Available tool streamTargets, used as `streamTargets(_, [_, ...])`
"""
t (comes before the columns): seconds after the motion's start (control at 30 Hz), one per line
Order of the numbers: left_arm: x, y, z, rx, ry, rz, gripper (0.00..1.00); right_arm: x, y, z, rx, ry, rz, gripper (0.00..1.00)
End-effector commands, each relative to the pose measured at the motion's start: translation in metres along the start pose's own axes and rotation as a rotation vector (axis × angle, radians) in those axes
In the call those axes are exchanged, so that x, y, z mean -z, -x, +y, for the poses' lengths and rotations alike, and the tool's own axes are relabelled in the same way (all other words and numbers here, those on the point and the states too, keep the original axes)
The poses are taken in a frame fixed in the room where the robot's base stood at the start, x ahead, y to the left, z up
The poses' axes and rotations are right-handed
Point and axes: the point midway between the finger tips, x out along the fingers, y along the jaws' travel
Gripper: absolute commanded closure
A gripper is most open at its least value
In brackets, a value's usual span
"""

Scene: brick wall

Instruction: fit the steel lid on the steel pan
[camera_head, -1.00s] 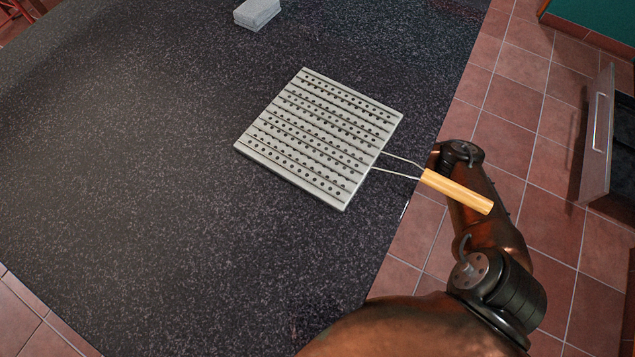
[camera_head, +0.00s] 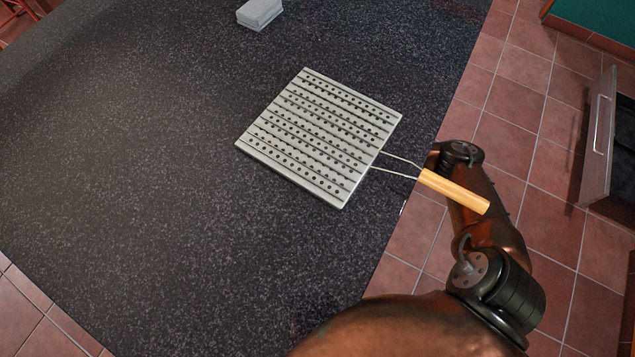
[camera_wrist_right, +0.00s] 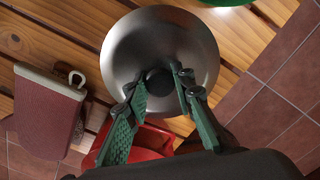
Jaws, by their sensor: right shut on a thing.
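The steel lid (camera_wrist_right: 148,38) is a round, shiny grey disc with a dark knob (camera_wrist_right: 158,82) at its middle. It shows in the right wrist view. My right gripper (camera_wrist_right: 160,86) has its green-padded fingers on either side of the knob and is shut on it. The lid hides what lies straight behind it. In the head view my right arm reaches down at the right, and its gripper is out of sight. I cannot make out the steel pan in either view. My left gripper is in neither view.
A square perforated grill plate (camera_head: 320,135) with a wooden handle (camera_head: 453,191) lies on the dark speckled counter (camera_head: 130,200). A grey block (camera_head: 259,13) sits farther back. The wrist view shows wooden slats (camera_wrist_right: 60,40), a red container (camera_wrist_right: 140,142) and a maroon, grey-edged object (camera_wrist_right: 45,112).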

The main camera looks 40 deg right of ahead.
Motion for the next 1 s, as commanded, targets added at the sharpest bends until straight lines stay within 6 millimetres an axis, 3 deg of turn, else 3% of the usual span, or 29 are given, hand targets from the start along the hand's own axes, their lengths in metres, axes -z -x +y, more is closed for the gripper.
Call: streamTargets(1.0, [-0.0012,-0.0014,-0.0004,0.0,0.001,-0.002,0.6,-0.0003,-0.0095,0.0004,-0.001,0.0,-0.001,1.0])
